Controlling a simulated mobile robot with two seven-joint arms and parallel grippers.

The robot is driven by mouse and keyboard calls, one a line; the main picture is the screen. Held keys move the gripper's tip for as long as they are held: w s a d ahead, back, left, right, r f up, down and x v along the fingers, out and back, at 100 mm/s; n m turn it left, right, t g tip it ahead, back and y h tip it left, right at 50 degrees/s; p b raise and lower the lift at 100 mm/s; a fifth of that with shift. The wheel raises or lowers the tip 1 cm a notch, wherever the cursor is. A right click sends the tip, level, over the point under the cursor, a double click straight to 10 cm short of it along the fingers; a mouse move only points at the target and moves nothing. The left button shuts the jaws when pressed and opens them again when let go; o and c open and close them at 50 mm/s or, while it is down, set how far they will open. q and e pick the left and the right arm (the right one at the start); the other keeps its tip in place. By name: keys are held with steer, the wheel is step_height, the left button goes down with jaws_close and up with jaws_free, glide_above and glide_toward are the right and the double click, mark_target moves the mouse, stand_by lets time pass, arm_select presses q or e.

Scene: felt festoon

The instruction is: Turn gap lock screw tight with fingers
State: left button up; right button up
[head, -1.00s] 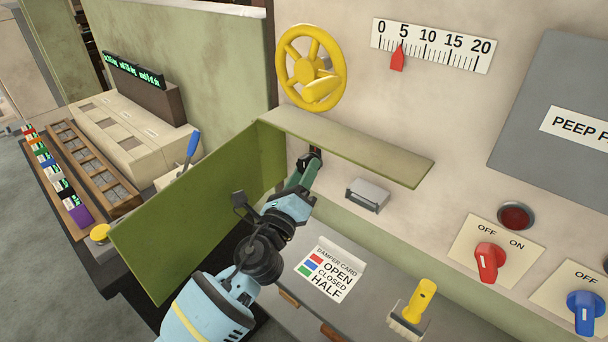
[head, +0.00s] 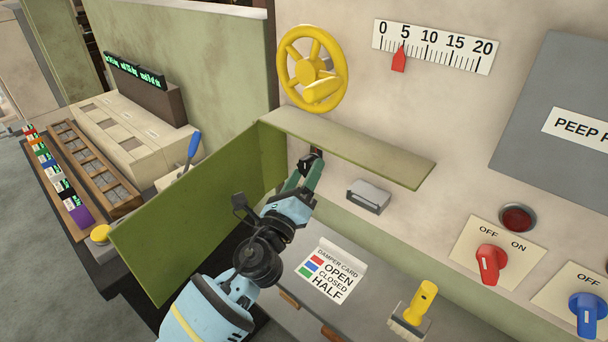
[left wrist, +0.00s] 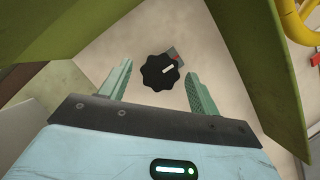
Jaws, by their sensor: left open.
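The gap lock screw is a black lobed knob (left wrist: 160,72) with a white mark, on the cream wall in the left wrist view. It also shows as a small dark knob (head: 307,161) under the green shelf in the head view. My left gripper (left wrist: 158,88) is open, with one green finger on each side of the knob and a space between each finger and the knob. In the head view my left gripper (head: 302,178) reaches in under the shelf from below. Whether the fingertips reach past the knob's face is unclear. My right gripper is not in view.
A green shelf (head: 350,145) hangs above the gripper and a green side panel (head: 190,215) stands to its left. A yellow handwheel (head: 312,68) is above. A small grey box (head: 368,197) is to the right, and a yellow-handled brush (head: 414,310) lies below.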

arm_select(q)
steer(key=v, duration=0.7)
steer(key=shift+s+a, duration=0.15)
steer(key=shift+s, duration=0.15)
steer(key=shift+f, duration=0.1)
